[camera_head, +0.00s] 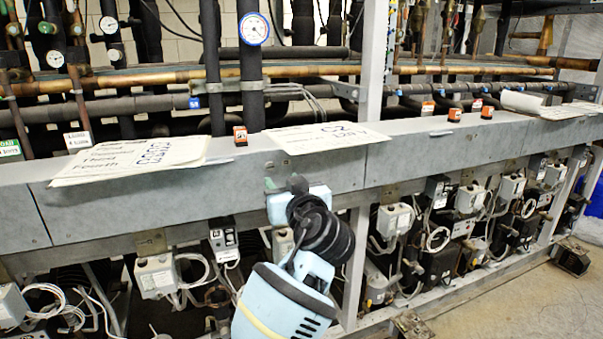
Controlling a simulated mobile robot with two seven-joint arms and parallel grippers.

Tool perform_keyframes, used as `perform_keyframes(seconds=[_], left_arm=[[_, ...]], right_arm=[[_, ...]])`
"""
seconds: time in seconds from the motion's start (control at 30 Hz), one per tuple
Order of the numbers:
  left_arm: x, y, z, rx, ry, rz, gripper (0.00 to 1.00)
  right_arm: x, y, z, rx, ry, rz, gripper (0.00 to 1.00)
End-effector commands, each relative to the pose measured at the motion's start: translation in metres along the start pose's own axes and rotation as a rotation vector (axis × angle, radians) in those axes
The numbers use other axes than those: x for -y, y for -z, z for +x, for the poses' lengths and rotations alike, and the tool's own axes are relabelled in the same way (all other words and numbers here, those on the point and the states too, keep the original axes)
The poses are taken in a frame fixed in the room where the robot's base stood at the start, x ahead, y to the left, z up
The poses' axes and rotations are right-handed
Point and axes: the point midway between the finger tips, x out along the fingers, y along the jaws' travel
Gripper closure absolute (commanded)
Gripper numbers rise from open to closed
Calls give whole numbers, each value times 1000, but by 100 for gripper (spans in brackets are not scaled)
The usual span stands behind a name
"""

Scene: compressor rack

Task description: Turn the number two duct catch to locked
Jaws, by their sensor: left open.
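A long grey duct (430,150) runs across the rack. My left gripper (283,184) is in front of its face, near the middle of the view; its small fingertips are apart and nothing shows between them. My light-blue arm and dark wrist come up from below and hide part of the duct and what lies behind. I cannot make out which part is the number two catch or how it is set. Small tan plates, one at the left (151,242) and one right of the gripper (389,193), sit along the duct's lower edge. My right gripper is not in view.
Small orange-and-black blocks stand on or just behind the duct top, one at the left (240,135) and several at the right (454,114). Paper sheets (130,158) lie on it. Pipes and gauges (254,29) rise behind. Wired grey boxes (395,219) hang below. Floor (500,300) shows at lower right.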

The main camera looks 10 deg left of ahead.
Motion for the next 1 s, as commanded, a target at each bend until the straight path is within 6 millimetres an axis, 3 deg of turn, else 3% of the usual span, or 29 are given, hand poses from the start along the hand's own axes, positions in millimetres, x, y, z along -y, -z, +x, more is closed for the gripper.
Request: perform_keyframes(seconds=[0.27,0.7,1.0], left_arm=[[0,4,4,-5,4,-3,59],[0,4,61,-5,3,-2,59],[0,3,78,-3,2,-3,59]], right_arm=[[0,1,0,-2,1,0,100],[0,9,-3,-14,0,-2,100],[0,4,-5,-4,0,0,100]])
